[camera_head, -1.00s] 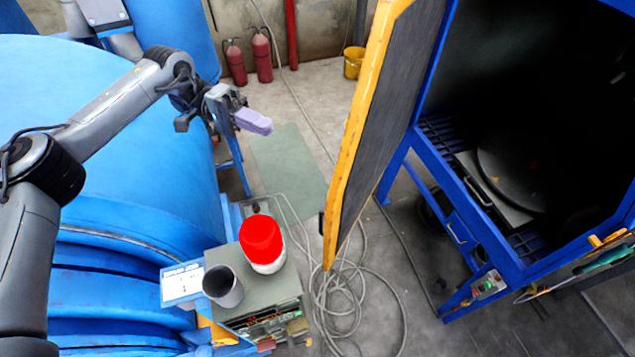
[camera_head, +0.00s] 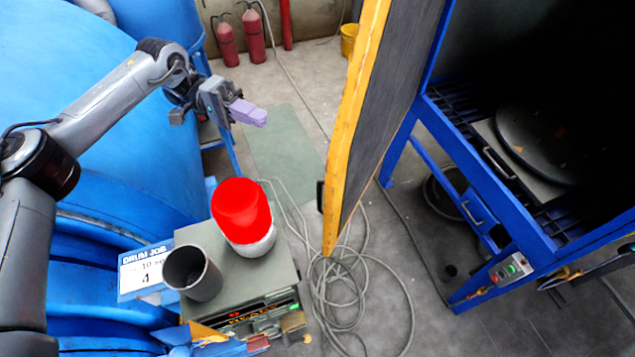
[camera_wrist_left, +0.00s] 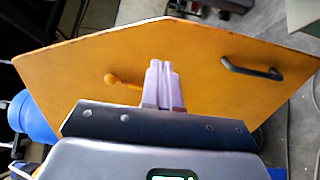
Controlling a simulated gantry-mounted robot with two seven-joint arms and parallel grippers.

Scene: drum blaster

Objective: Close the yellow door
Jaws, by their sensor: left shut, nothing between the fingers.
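The yellow door (camera_head: 352,130) stands open in the head view, seen nearly edge-on, with its dark inner side facing the blue cabinet (camera_head: 500,215). The cabinet's opening is uncovered. My left gripper (camera_head: 248,113) is to the left of the door, apart from it, shut and empty with its pale purple fingers together. In the left wrist view the fingers (camera_wrist_left: 160,85) point at the outer face of the yellow door (camera_wrist_left: 215,85). That face carries a black handle (camera_wrist_left: 250,70) at the right and a yellow knob (camera_wrist_left: 122,81) near the middle. My right gripper is not in view.
A grey box (camera_head: 255,277) at lower left carries a red-topped beacon (camera_head: 243,212) and a dark cup (camera_head: 195,274). Coiled hoses (camera_head: 345,300) lie on the floor below the door. Fire extinguishers (camera_head: 253,36) and a yellow bucket (camera_head: 349,40) stand at the back.

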